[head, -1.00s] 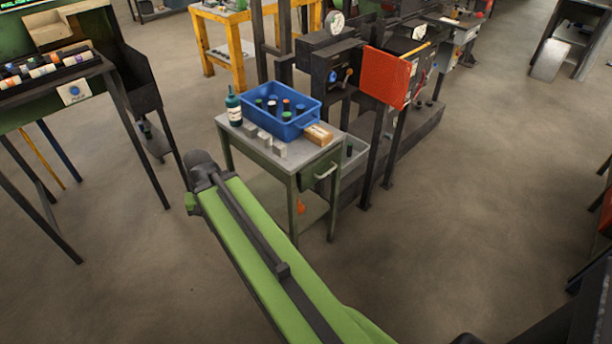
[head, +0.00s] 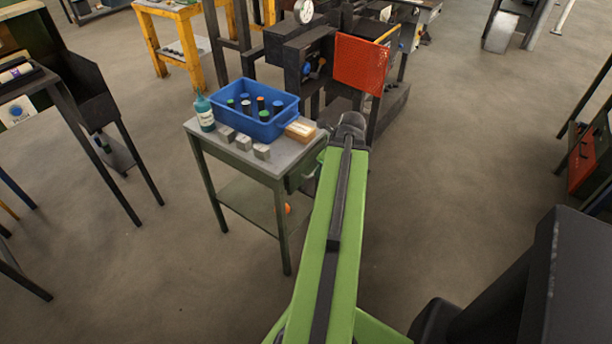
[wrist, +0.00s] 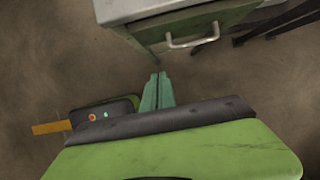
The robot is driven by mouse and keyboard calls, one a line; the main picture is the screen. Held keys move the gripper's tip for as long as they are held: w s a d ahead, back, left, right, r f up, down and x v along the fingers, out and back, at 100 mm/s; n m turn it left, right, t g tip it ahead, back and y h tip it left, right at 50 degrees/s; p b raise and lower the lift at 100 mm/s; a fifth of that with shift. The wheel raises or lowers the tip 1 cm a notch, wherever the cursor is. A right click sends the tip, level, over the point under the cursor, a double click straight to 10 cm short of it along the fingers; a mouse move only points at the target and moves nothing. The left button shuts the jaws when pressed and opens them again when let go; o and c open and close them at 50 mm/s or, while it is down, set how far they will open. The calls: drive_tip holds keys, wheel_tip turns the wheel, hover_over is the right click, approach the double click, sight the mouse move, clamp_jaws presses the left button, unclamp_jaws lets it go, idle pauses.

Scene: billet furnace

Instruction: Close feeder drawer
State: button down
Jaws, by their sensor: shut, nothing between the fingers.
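A small green table (head: 276,222) with a grey top stands left of my arm in the head view. Its drawer front (head: 296,180) is mostly hidden there by my arm. In the wrist view the green drawer front (wrist: 150,36) lies under the edge of the grey tabletop (wrist: 150,10), with a pale bar handle (wrist: 193,43). I cannot tell how far the drawer stands open. My gripper (wrist: 157,75) is shut and empty, below and slightly left of the handle and apart from it in the picture. The head view hides the gripper behind my arm.
A blue bin (head: 240,118) of cylinders, a teal bottle (head: 204,112), grey blocks (head: 244,142) and a tan block (head: 300,131) sit on the tabletop. A dark machine with a red panel (head: 360,66) stands behind. Open floor (head: 470,150) lies to the right.

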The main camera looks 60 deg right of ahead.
sight(301, 179)
drive_tip(key=w+f+b, duration=0.3)
drive_tip(key=f, duration=0.1)
drive_tip(key=w+f+b, duration=0.4)
drive_tip(key=shift+w+f, duration=0.25)
drive_tip(key=shift+w, duration=0.05)
